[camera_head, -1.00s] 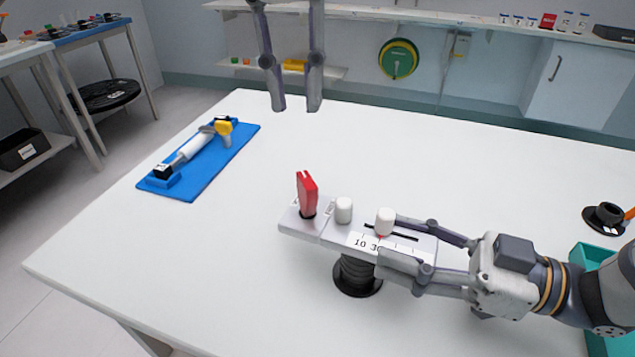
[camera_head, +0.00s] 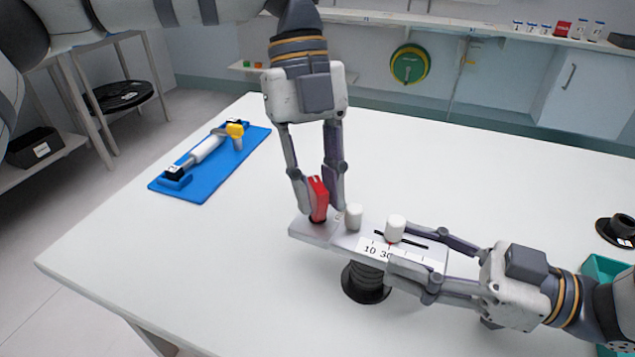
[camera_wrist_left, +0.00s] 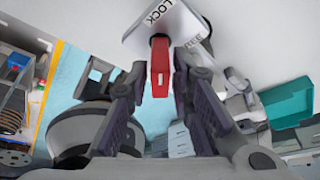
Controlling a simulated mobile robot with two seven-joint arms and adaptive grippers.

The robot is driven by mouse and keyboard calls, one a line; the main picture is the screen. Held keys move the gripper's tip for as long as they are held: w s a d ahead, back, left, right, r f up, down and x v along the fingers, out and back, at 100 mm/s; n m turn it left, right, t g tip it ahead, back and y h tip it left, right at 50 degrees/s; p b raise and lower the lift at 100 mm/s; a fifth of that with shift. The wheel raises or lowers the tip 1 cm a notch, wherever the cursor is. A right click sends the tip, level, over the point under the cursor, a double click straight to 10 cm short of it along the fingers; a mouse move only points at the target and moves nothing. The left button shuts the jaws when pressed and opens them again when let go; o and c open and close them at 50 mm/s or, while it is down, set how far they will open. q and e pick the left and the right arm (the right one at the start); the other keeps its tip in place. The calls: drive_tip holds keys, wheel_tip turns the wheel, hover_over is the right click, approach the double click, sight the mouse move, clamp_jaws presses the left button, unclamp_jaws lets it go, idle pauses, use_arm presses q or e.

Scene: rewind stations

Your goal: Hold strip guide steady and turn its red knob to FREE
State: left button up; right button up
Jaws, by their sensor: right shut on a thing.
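The strip guide (camera_head: 375,247) is a pale bar with a scale and two white knobs, on a black ribbed stand. Its red knob (camera_head: 318,198) stands upright at the left end. My left gripper (camera_head: 319,205) reaches down with its fingers on either side of the red knob. In the left wrist view the red knob (camera_wrist_left: 160,66) sits between the open fingers with gaps showing. The word LOCK is readable on the plate beyond the knob; the FREE label at right is partly hidden. My right gripper (camera_head: 400,249) is shut on the strip guide's right part.
A blue mat (camera_head: 205,172) with a white and yellow tool lies at the left of the white table. A black spool (camera_head: 617,229) and a teal bin (camera_head: 606,268) are at the right. The table behind the guide is clear.

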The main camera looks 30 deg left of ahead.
use_arm(q)
clamp_jaws()
drive_tip(key=shift+m, duration=0.3)
drive_tip(key=m+g+y, duration=0.1)
drive_tip(key=m, duration=0.3)
drive_tip(key=m+y, duration=0.1)
drive_tip(key=m, duration=0.2)
drive_tip(key=shift+m+y, duration=0.3)
drive_tip(key=shift+y, duration=0.1)
drive_tip(key=m+y, duration=0.2)
drive_tip(key=m, duration=0.3)
drive_tip(key=m+y, duration=0.1)
drive_tip(key=m, duration=0.3)
drive_tip(key=shift+t, duration=0.3)
drive_tip(key=shift+a+m+y, duration=0.1)
drive_tip(key=shift+m+y, duration=0.2)
drive_tip(key=shift+m, duration=0.2)
